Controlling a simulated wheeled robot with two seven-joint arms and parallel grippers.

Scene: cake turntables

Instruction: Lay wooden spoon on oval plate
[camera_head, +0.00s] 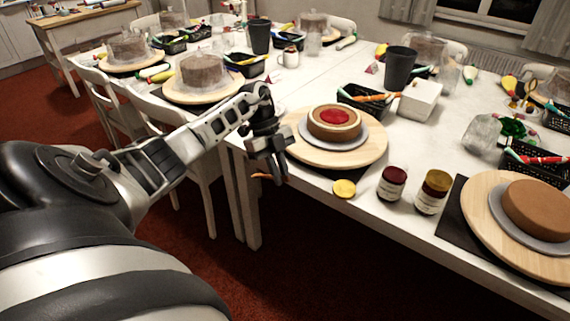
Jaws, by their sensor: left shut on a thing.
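My left gripper (270,172) hangs at the near edge of the table, left of the nearest turntable, with its fingers pointing down. It is shut on a thin orange-brown piece (261,177), which looks like part of the wooden spoon. Most of that piece is hidden by the fingers, so its full shape cannot be told. I cannot make out an oval plate for certain in this view. My right gripper is not in view.
A wooden turntable (370,151) beside the gripper bears a cake with a red top (334,119). A yellow lid (344,188), a dark red jar (391,184) and a yellow jar (432,192) stand near the front edge. Another turntable (479,209) bears a brown cake (538,208).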

